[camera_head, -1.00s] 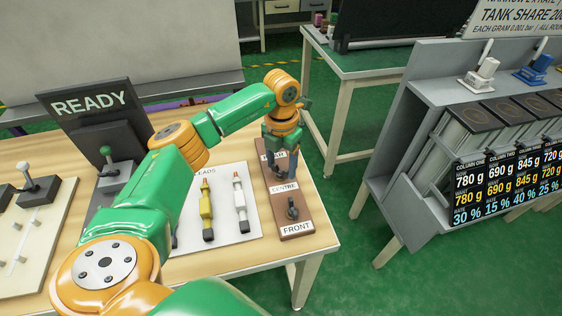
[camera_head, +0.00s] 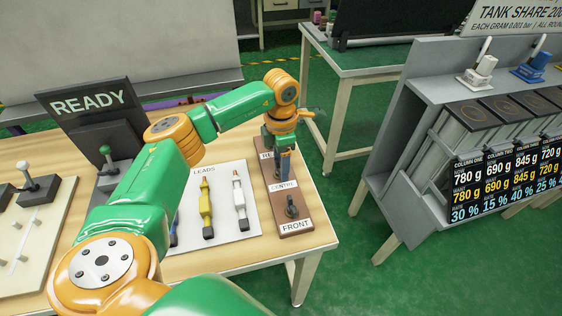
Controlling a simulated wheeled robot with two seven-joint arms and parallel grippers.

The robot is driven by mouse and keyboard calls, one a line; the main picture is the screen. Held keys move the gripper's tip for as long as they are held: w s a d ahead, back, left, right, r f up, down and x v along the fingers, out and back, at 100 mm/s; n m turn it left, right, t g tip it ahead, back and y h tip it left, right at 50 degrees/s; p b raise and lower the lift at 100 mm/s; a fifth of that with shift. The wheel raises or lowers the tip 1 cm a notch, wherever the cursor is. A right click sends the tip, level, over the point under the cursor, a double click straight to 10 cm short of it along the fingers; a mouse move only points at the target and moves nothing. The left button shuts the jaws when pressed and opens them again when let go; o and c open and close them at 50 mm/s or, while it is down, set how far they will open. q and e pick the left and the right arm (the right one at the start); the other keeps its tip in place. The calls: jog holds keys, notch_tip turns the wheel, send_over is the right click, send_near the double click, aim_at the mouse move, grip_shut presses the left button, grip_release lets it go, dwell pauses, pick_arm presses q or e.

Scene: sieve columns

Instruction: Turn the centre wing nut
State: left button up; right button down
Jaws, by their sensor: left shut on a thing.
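The brown board (camera_head: 305,222) on the table carries labels for rear, centre and front. My left gripper (camera_head: 284,172) points down over the board, just behind the CENTRE label (camera_head: 283,187). It is shut on the centre wing nut, which its fingers and wrist hide. The fingers are seen nearly edge-on. The front wing nut (camera_head: 292,208) stands in plain view, dark, above the FRONT label (camera_head: 295,225). My right gripper is not in view.
A pale panel (camera_head: 222,226) with yellow and white leads lies left of the board. A READY sign (camera_head: 88,103) and a green-knobbed lever (camera_head: 108,158) stand farther left. A grey rack with number displays (camera_head: 465,185) stands across a floor gap on the right.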

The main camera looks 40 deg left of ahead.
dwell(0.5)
pick_arm(q)
jog(key=o, duration=1.4)
notch_tip(320, 180, up, 7)
jog(key=shift+r+b, duration=0.1)
jog(key=shift+b, duration=0.25)
